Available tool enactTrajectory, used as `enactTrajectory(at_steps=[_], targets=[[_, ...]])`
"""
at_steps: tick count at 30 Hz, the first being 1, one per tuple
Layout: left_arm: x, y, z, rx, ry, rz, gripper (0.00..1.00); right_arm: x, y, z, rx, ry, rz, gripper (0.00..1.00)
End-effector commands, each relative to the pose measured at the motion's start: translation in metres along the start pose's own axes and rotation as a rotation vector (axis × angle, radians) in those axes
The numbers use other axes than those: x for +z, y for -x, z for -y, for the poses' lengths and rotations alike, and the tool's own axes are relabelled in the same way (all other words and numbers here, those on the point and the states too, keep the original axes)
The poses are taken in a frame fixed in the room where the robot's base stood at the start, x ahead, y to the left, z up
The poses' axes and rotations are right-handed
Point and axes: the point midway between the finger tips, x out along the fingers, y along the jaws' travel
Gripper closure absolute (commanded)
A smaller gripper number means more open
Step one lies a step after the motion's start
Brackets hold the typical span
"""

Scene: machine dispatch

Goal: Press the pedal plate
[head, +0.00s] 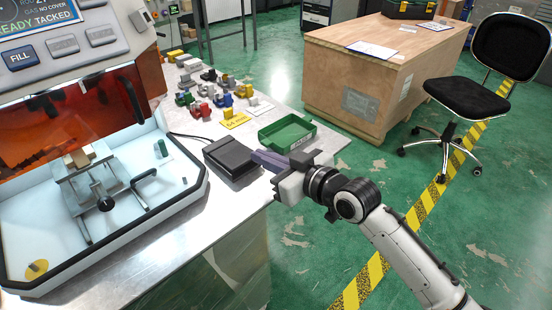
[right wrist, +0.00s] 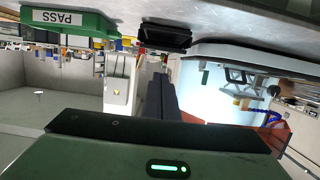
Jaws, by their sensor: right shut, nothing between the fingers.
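The pedal plate (head: 230,156) is a dark, flat box with a cable, on the metal bench to the right of the machine. In the right wrist view the black pedal (right wrist: 165,36) shows upside down near the top. My right gripper (head: 256,156) is shut and empty, its fingers at the right side of the pedal in the head view. In the right wrist view the shut fingers (right wrist: 159,80) appear apart from the pedal, with a gap between. My left gripper is not in view.
A green tray (head: 265,138) stands just behind the gripper; the right wrist view shows its PASS label (right wrist: 62,18). The machine's white chamber (head: 160,215) is to the left. Several coloured parts (head: 205,98) lie behind the pedal. A wooden crate (head: 350,90) and a chair (head: 470,95) stand beyond.

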Motion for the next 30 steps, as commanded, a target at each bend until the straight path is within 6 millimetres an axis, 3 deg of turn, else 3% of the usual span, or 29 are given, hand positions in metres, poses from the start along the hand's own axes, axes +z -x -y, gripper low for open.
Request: enactTrajectory(at_steps=[3, 9, 28, 30], targets=[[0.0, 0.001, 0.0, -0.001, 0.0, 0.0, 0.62, 0.001, 0.021, 0.0, 0.001, 0.002, 0.0, 1.0], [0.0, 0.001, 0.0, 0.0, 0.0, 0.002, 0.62, 0.001, 0.039, 0.0, 0.001, 0.001, -0.002, 1.0], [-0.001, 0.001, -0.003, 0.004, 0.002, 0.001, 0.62, 0.001, 0.041, 0.0, 0.001, 0.001, -0.003, 1.0], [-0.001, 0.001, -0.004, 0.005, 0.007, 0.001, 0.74, 0.002, 0.041, 0.0, 0.001, -0.001, -0.002, 1.0]])
